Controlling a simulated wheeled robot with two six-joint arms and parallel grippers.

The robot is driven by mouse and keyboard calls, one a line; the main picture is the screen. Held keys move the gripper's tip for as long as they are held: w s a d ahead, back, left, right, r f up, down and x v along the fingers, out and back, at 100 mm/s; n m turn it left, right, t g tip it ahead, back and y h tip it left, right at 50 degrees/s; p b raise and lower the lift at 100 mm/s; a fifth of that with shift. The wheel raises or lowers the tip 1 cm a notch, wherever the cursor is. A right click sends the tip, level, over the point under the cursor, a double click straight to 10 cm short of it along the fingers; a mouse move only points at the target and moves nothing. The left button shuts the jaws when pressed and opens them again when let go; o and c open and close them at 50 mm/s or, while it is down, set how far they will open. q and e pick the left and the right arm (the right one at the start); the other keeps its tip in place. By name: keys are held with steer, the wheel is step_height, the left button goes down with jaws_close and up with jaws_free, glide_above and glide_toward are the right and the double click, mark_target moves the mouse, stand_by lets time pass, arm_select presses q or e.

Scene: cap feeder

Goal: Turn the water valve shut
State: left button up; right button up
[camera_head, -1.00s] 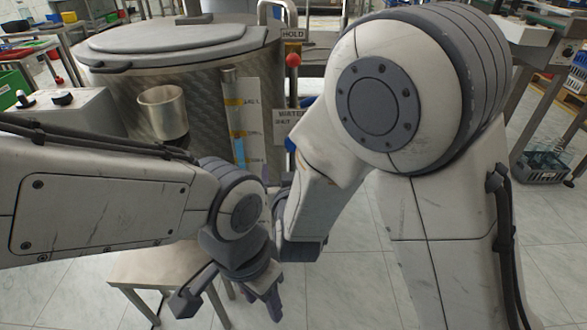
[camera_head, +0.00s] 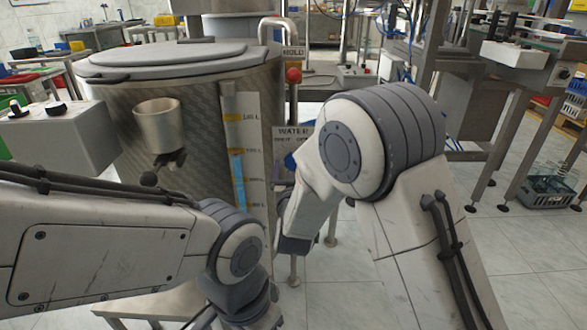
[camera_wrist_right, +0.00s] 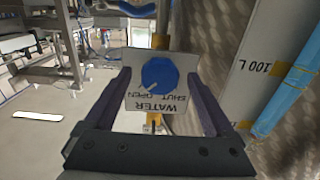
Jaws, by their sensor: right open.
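The blue water valve knob (camera_wrist_right: 160,75) sits on a white WATER plate (camera_wrist_right: 135,101) marked SHUT and OPEN, which appears upside down in the right wrist view. A white mark on the knob points toward OPEN. In the head view the plate (camera_head: 292,133) shows beside the tank, with the knob mostly hidden behind my right arm. My right gripper (camera_wrist_right: 158,78) is open, its fingers on either side of the knob; I cannot tell whether they touch it. My left arm's wrist (camera_head: 241,290) is at the bottom of the head view, its fingers cut off or hidden.
A large metal tank (camera_head: 210,100) stands behind the arms, with a level gauge (camera_head: 238,180) showing blue up to about its middle mark. A metal cup (camera_head: 160,125) is at its front. A red knob (camera_head: 293,75) is above the plate. Open tiled floor lies at right.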

steer(key=shift+w, duration=0.25)
steer(key=shift+c, duration=0.3)
steer(key=c, duration=1.3)
steer(key=shift+n+p, duration=5.75)
steer(key=shift+n, duration=3.25)
